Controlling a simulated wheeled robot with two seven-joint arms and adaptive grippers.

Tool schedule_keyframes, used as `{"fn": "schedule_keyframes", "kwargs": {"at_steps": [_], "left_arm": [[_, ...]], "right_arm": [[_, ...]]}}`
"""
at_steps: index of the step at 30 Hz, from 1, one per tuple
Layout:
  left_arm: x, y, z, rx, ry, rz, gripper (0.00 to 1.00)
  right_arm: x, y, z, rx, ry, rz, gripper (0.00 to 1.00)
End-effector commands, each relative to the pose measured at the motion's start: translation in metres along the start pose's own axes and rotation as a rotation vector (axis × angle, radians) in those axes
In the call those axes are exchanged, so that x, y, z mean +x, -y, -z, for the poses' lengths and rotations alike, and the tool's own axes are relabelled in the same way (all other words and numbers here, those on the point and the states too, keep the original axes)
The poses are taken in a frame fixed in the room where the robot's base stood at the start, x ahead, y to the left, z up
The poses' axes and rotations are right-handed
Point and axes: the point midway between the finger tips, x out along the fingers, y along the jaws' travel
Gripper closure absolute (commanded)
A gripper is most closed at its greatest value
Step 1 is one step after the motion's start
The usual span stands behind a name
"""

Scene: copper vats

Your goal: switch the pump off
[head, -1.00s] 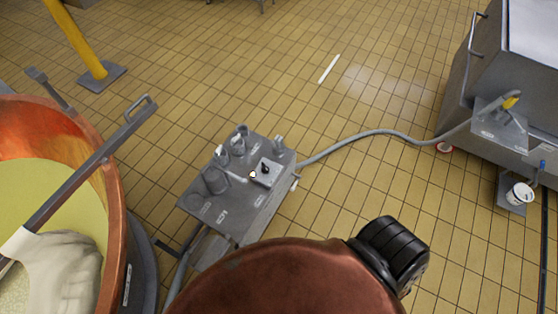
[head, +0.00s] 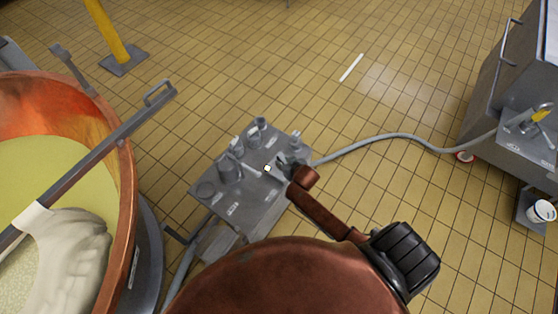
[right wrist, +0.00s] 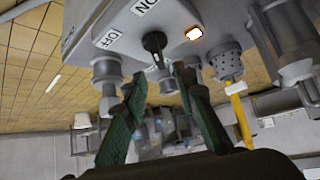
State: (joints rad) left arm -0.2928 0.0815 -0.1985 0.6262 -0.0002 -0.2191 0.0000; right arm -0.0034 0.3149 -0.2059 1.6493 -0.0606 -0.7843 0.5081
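The pump unit (head: 235,215) is a grey box on the floor with pipe fittings on top. In the right wrist view its panel carries a black switch knob (right wrist: 154,42), an OFF label (right wrist: 108,38), an ON label (right wrist: 146,5) and a glowing lamp (right wrist: 194,33). The lamp also shows lit in the head view (head: 267,168). My right gripper (head: 284,163) is over the panel and hides the knob there. In the right wrist view its green-padded fingers (right wrist: 162,74) are apart, tips just short of the knob, with nothing held. My left gripper is out of view.
A copper vat (head: 125,170) with pale contents stands at the left, a grey bar across it. A hose (head: 400,137) runs from the pump to a grey steel tank (head: 500,120) at the right. Tiled floor behind the pump is mostly clear.

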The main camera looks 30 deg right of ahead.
Motion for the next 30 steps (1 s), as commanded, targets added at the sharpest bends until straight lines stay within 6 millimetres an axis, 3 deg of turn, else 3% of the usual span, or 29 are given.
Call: {"fn": "schedule_keyframes", "kwargs": {"at_steps": [6, 12, 24, 30], "left_arm": [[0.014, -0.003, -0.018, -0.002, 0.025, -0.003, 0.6], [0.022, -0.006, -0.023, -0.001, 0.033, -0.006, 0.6], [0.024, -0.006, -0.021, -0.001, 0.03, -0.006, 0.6], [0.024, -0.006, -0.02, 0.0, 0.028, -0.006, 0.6]], "right_arm": [[0.038, 0.001, -0.003, -0.002, 0.003, 0.001, 0.74], [0.062, 0.0, -0.003, -0.002, 0.002, 0.001, 0.74], [0.069, 0.0, -0.002, -0.001, 0.001, 0.001, 0.74], [0.069, 0.0, -0.002, -0.001, 0.002, 0.001, 0.88]]}}
